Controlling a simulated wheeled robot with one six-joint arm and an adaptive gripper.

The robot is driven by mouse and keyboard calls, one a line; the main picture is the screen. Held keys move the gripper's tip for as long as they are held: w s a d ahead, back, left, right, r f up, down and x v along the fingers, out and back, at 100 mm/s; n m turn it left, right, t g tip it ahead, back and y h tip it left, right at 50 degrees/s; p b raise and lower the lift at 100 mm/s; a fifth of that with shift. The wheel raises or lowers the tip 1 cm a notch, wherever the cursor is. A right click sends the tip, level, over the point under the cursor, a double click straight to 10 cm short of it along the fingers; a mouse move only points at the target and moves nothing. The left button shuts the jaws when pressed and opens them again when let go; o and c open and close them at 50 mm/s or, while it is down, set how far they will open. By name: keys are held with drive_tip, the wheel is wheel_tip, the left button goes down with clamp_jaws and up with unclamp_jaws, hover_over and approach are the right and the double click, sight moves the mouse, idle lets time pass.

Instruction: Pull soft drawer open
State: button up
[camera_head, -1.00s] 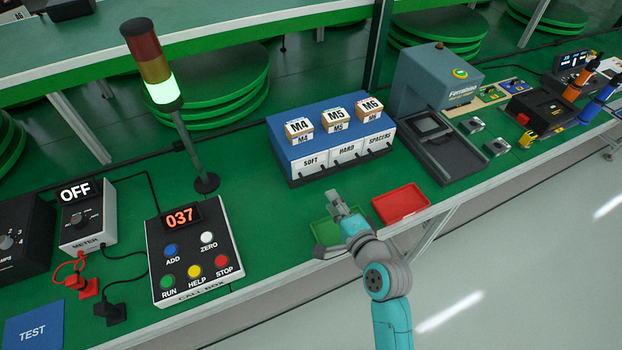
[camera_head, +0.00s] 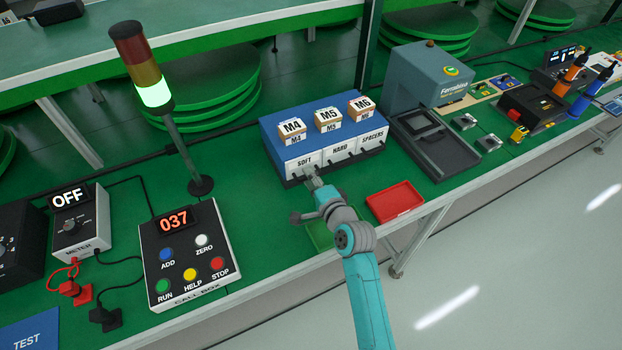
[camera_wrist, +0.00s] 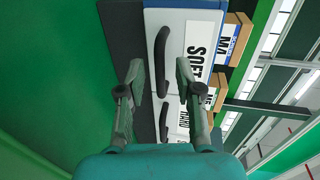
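The soft drawer (camera_head: 296,166) is the left white front of a blue-topped cabinet (camera_head: 283,143); it sits flush with its neighbours. In the wrist view the soft drawer (camera_wrist: 178,30) fills the upper middle, with its dark bar handle (camera_wrist: 160,50). My gripper (camera_head: 309,174) is at the drawer front, near its lower edge. In the wrist view my gripper (camera_wrist: 158,76) has its two fingers apart, one on each side of the handle in the picture. No clear contact shows, and the depth between fingertips and handle is hard to judge.
The hard drawer (camera_head: 340,153) and spacers drawer (camera_head: 372,141) stand to the right. Small labelled boxes, such as the M5 box (camera_head: 328,118), sit on top. A green tray (camera_head: 318,234) lies partly under my arm, and a red tray (camera_head: 395,202) is right of it.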

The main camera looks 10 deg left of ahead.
clamp_jaws()
drive_tip(key=f+v, duration=0.1)
drive_tip(key=v, duration=0.3)
drive_tip(key=f+v, duration=0.1)
drive_tip(key=v, duration=0.4)
drive_tip(key=f+v, duration=0.1)
drive_tip(key=v, duration=0.3)
drive_tip(key=shift+s+d, duration=0.3)
drive_tip(key=shift+s, duration=0.1)
drive_tip(key=shift+s+d, duration=0.2)
drive_tip(key=shift+s, duration=0.1)
unclamp_jaws()
